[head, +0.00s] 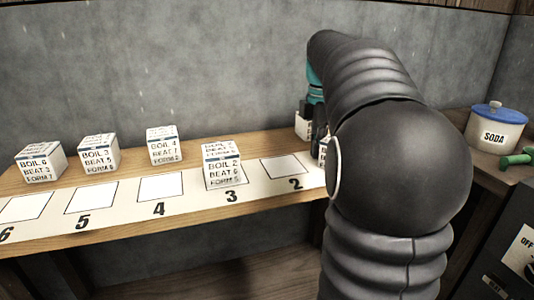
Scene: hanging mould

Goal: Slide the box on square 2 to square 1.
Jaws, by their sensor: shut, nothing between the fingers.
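Square 2 (284,167) is on the white strip along the shelf and is bare. Square 1 is hidden behind my arm. A white box (322,149) stands just right of square 2, mostly hidden by my arm; I cannot tell whether it is on square 1. My gripper (318,122) is a small dark shape behind that box's left side, pointing down, shut with nothing held. Its fingertips are largely hidden, and I cannot tell whether it touches the box.
A box (222,174) stands on square 3. Several other boxes, including one (164,146) behind square 4, stand at the back left. Another white box (301,122) shows partly by my gripper. Squares 4 (160,187) and 5 (91,198) are bare. A soda jar (496,130) stands right.

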